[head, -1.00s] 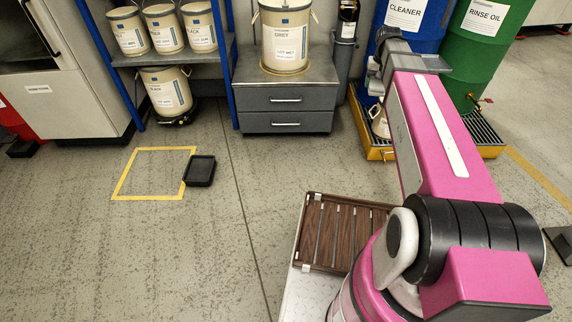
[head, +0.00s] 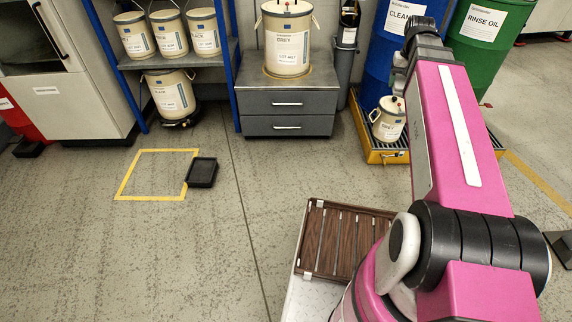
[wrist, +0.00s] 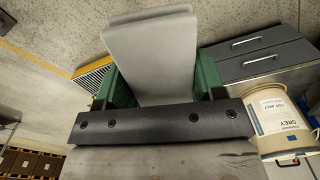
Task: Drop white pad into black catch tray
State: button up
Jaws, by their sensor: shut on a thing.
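The white pad (wrist: 150,45) is a pale, flat, folded-looking slab in the wrist view. My gripper (wrist: 160,82) is shut on it, with a green finger at each side, and the pad sticks out beyond them. In the head view the far end of my arm is raised in front of the blue drum, and the gripper and pad are not clearly visible there. The black catch tray (head: 202,172) lies on the floor at the left, at the right edge of a yellow-taped square. It looks empty and is well apart from my gripper.
A grey drawer cabinet (head: 288,124) carries a cream GREY pail (head: 287,45). A blue-posted shelf (head: 228,60) holds more pails. A small cream pail (head: 388,122) stands on the yellow spill pallet (head: 385,155) with blue and green drums. The floor around the tray is open.

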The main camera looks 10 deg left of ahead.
aim_at(204, 170)
jog(key=u, duration=1.8)
jog(key=i+l+u, duration=0.2)
jog(key=i+l, duration=0.3)
jog(key=i, duration=0.3)
jog(key=i+l+u, duration=0.25)
jog(key=i+l, duration=0.4)
jog(key=i, duration=0.05)
